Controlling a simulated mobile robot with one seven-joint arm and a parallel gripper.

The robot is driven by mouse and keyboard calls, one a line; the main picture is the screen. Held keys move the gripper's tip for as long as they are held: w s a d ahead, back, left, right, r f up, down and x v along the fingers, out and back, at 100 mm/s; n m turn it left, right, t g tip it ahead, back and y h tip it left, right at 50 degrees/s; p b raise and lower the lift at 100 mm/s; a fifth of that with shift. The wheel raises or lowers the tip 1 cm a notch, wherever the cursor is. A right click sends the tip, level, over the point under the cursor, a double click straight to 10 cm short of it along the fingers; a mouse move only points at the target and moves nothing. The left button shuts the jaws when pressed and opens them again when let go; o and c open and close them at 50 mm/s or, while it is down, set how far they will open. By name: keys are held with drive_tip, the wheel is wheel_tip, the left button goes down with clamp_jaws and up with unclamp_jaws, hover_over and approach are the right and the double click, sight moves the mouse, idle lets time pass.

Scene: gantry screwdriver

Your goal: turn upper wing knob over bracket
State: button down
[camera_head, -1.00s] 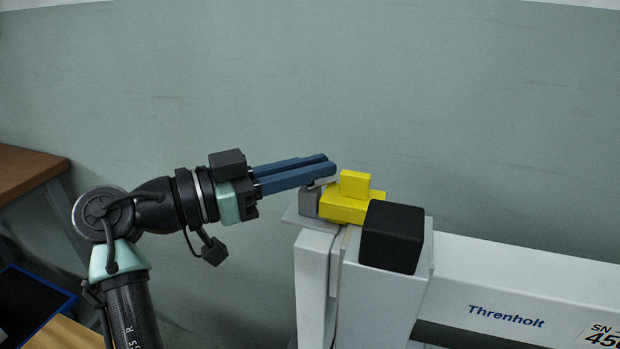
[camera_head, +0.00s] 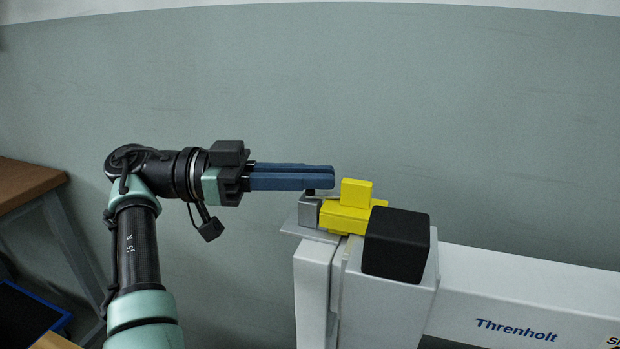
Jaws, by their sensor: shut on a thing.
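My gripper (camera_head: 320,177) has long blue fingers that lie level and point right, with their tips over a small grey block (camera_head: 309,211). The fingers are close together and shut on the upper wing knob, which is mostly hidden between them. Only a short dark piece of the knob (camera_head: 310,193) shows under the tips, just above the grey block. The grey block sits on a thin grey bracket plate (camera_head: 291,229) at the top of the white gantry end. A yellow stepped block (camera_head: 347,217) stands just right of the fingertips, apart from them.
A black cube (camera_head: 396,244) sits on the white gantry housing in front of the yellow block. The white beam (camera_head: 560,290), marked Threnholt, runs right. A brown table (camera_head: 25,185) stands at the left. The space above the gantry is clear up to the wall.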

drive_tip(key=shift+f+g, duration=0.15)
drive_tip(key=shift+g, duration=0.15)
idle(0.4)
drive_tip(key=c, duration=0.9)
unclamp_jaws()
wheel_tip(320, 180, up, 10)
drive_tip(key=p, duration=0.3)
